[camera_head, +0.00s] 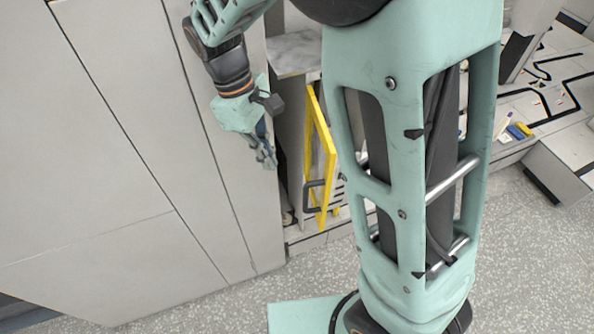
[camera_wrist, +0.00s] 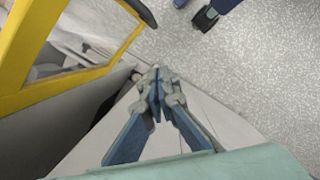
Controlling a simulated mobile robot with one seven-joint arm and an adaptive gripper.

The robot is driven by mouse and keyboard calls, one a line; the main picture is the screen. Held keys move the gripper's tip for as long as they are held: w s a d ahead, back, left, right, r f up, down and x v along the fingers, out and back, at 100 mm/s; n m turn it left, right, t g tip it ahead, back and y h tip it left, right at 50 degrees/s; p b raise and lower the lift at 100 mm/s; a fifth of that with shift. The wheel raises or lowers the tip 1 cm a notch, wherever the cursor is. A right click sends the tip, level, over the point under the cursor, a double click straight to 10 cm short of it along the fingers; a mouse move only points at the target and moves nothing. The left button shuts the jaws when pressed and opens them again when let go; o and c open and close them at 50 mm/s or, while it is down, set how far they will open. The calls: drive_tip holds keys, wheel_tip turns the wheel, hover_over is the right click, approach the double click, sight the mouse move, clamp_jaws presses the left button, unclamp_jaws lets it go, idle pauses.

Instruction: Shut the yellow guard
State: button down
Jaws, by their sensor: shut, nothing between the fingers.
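The yellow guard (camera_head: 320,160) is a framed door with a dark handle (camera_head: 312,184) on its left side. In the head view it stands swung out at an angle from the grey machine, so it is open. In the wrist view its yellow frame (camera_wrist: 92,76) fills the upper left. My gripper (camera_head: 268,158) is shut and empty, to the left of the guard and apart from it, in front of a pale panel. In the wrist view my gripper (camera_wrist: 157,85) points toward the floor side, right of the guard. My column hides part of the machine behind the guard.
Large pale cabinet panels (camera_head: 110,130) fill the left, close to my gripper. A grey stone-like ledge (camera_head: 294,52) is above the guard. Speckled floor (camera_head: 240,305) is clear in front. A bench with small coloured items (camera_head: 518,130) stands at the right.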

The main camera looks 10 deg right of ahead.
sight(317, 166)
drive_tip(key=s+d+f+p, duration=0.1)
drive_tip(key=s+d+f, duration=0.2)
drive_tip(key=d+f, duration=0.2)
drive_tip(key=x, duration=0.3)
drive_tip(key=shift+w+f, duration=0.2)
drive_tip(key=shift+w, duration=0.05)
